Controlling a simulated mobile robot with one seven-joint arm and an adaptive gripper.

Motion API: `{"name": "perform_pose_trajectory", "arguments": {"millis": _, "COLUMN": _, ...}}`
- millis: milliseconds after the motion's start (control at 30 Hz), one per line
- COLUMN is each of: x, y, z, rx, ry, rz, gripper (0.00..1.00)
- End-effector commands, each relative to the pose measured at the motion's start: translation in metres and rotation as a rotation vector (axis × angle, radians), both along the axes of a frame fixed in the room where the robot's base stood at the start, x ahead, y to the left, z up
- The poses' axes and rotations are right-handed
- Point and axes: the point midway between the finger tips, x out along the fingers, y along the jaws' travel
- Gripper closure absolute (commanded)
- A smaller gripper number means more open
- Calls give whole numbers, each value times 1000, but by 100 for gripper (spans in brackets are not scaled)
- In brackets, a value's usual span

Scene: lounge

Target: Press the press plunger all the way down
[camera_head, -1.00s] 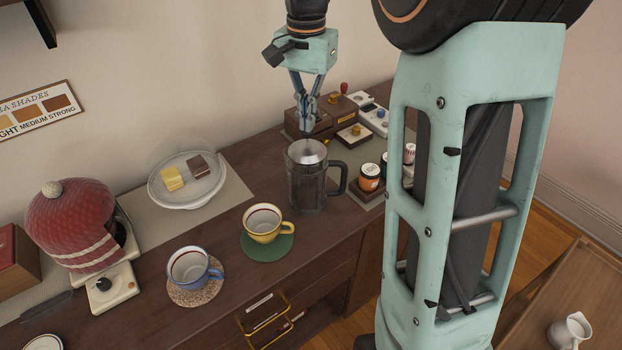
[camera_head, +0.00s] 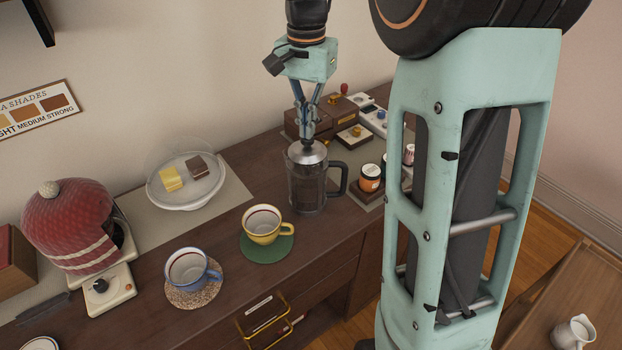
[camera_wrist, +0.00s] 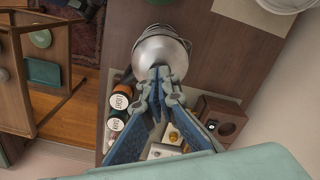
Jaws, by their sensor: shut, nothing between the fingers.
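The press (camera_head: 308,190) is a dark glass beaker with a silver domed lid (camera_head: 307,153) and a handle on its right. It stands upright on the wooden counter. My gripper (camera_head: 308,139) is shut and empty directly above the lid, pointing down. A small dark knob shows between the fingertips and the lid, and the fingertips look to be at or touching it. In the wrist view my closed fingertips (camera_wrist: 160,72) overlap the near edge of the silver lid (camera_wrist: 155,52) and hide the plunger knob. How far down the plunger is cannot be told.
A yellow cup (camera_head: 263,224) and a blue-rimmed cup (camera_head: 188,268) stand on coasters left of the press. Dark jars (camera_head: 370,178) and wooden boxes (camera_head: 338,108) stand to the right and behind. A plate (camera_head: 186,181) with two blocks lies at the back left.

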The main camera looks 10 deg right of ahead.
Motion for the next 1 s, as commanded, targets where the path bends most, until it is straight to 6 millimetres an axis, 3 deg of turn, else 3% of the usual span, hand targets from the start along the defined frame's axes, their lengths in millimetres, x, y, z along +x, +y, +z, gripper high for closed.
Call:
{"name": "perform_pose_trajectory", "arguments": {"millis": 700, "x": 0, "y": 0, "z": 58, "rx": 0, "ry": 0, "rz": 0, "gripper": 100}}
{"name": "perform_pose_trajectory", "arguments": {"millis": 1000, "x": 0, "y": 0, "z": 59, "rx": 0, "ry": 0, "rz": 0, "gripper": 100}}
